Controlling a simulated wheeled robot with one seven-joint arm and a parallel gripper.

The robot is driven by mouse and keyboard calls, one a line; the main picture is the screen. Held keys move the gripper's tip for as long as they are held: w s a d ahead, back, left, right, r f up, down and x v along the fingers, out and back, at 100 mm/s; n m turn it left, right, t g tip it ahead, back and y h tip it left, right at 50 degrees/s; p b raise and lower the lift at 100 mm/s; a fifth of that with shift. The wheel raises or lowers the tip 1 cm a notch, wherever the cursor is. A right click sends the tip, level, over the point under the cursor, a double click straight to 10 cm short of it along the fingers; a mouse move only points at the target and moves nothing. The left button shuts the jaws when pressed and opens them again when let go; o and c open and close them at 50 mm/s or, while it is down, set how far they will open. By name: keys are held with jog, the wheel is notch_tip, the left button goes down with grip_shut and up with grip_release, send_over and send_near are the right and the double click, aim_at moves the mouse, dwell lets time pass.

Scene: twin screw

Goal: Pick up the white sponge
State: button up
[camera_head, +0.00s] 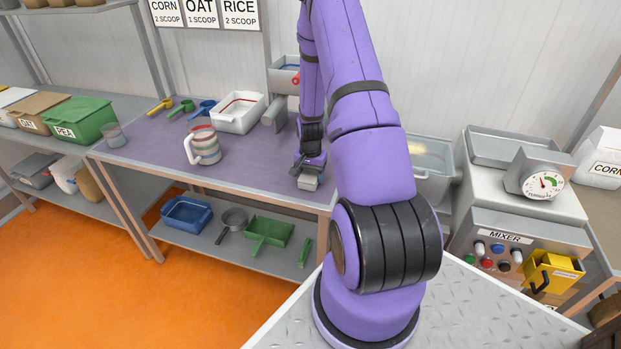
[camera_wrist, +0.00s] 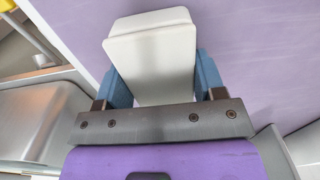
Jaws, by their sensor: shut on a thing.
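The white sponge (camera_wrist: 152,62) is a pale rounded block in the wrist view, between the two blue fingers of my gripper (camera_wrist: 162,80). The fingers are shut on its two sides. In the head view the sponge (camera_head: 307,182) shows as a small pale block below my gripper (camera_head: 308,168), over the front right part of the purple table (camera_head: 262,160). I cannot tell whether the sponge touches the table top.
A glass jug (camera_head: 206,146), a white tray (camera_head: 237,112) and several coloured scoops (camera_head: 182,109) stand on the table to the left. A metal container (camera_head: 432,165) and the mixer (camera_head: 515,215) are on the right. The table's middle is clear.

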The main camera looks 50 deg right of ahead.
aim_at(312, 174)
jog(key=shift+r, duration=0.1)
jog(key=shift+r, duration=0.45)
jog(key=r, duration=0.2)
jog(key=shift+s+r, duration=0.35)
jog(key=shift+s, duration=0.05)
jog(key=s+a+r, duration=0.1)
jog(key=s+a, duration=0.1)
jog(key=s, duration=1.3)
jog(key=shift+r, duration=0.1)
